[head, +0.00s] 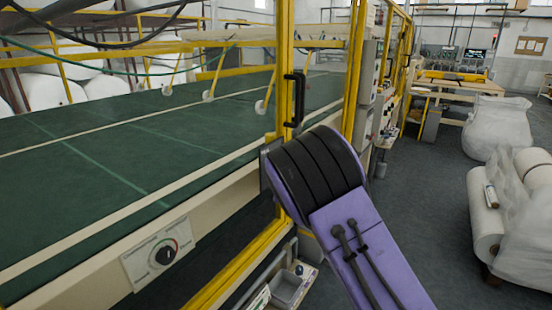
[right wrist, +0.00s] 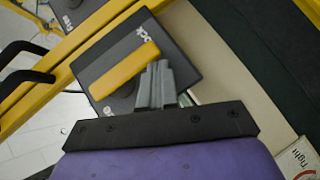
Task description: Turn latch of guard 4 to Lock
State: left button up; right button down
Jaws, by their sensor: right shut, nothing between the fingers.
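In the right wrist view, the latch is a yellow bar (right wrist: 122,69) on a dark grey plate (right wrist: 172,62). White lettering ending in "ock" is on the plate beside the bar, its start hidden. My right gripper (right wrist: 157,75) is shut and empty. Its grey fingers are beside the bar's lower right side, over the plate; whether they touch the bar I cannot tell. In the head view my purple right arm hides the gripper and latch; only an edge of the grey plate (head: 265,166) seems to show. My left gripper is not in view.
A yellow guard frame (head: 285,60) with a black pull handle (head: 294,97) rises beside my arm. The handle is also in the right wrist view (right wrist: 22,78). A dial panel (head: 140,265) is on the cream rail of the green bed (head: 110,150). Wrapped rolls (head: 490,215) stand right.

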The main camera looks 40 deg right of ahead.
jog(key=shift+d+f, duration=0.1)
dwell(0.6)
jog(key=shift+s, duration=0.1)
jog(key=b+v, duration=0.1)
jog(key=v, duration=0.9)
jog(key=shift+s, duration=0.1)
